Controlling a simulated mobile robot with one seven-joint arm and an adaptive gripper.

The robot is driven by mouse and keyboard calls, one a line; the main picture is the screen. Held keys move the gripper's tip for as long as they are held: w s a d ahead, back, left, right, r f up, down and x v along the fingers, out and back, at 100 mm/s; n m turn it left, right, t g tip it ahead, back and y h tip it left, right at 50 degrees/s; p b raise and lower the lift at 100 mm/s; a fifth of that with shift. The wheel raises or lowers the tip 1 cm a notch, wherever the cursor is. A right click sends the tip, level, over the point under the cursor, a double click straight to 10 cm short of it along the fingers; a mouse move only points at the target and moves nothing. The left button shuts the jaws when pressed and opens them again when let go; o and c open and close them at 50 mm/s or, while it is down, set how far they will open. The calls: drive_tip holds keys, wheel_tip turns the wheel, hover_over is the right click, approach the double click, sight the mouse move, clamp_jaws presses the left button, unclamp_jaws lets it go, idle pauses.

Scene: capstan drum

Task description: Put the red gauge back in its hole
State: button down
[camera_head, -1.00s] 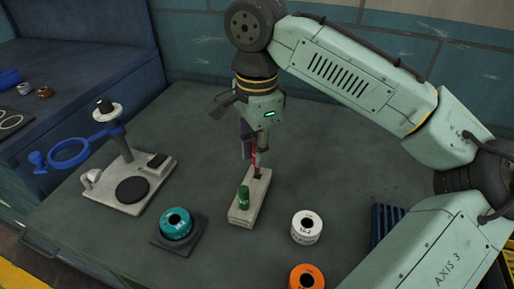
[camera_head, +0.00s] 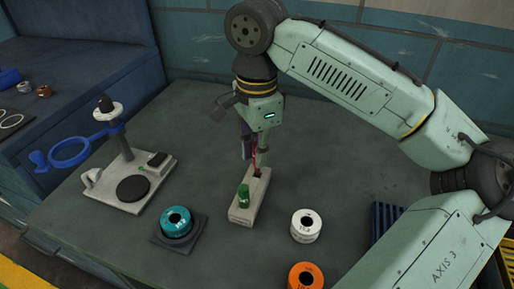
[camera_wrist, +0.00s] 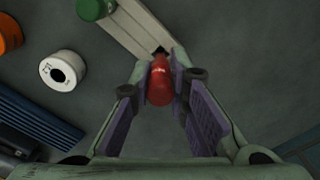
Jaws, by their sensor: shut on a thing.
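The red gauge (camera_head: 254,160) is held upright or nearly so between the fingers of my gripper (camera_head: 255,150), over the far end of a pale block (camera_head: 240,210). In the wrist view the gauge (camera_wrist: 159,88) lies between the purple finger pads, its far end by a dark square hole (camera_wrist: 160,51) in the block. Part of the hole shows past the gauge. I cannot tell whether the tip is inside it or just above. A green gauge (camera_head: 243,196) stands in the near end of the block.
A teal spool (camera_head: 176,221) on a dark base stands left of the block. A white spool (camera_head: 306,226) and an orange spool (camera_head: 306,276) stand to the right. A stand with a blue ring (camera_head: 70,152) is at the left. The table behind the block is clear.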

drive_tip(key=shift+f, duration=1.6)
idle(2.1)
drive_tip(key=shift+p, duration=0.45)
drive_tip(key=shift+f+p, duration=0.15)
drive_tip(key=shift+p, duration=0.25)
idle(1.1)
drive_tip(key=c, duration=1.5)
unclamp_jaws()
drive_tip(key=shift+o, duration=0.2)
wheel_tip(320, 180, up, 12)
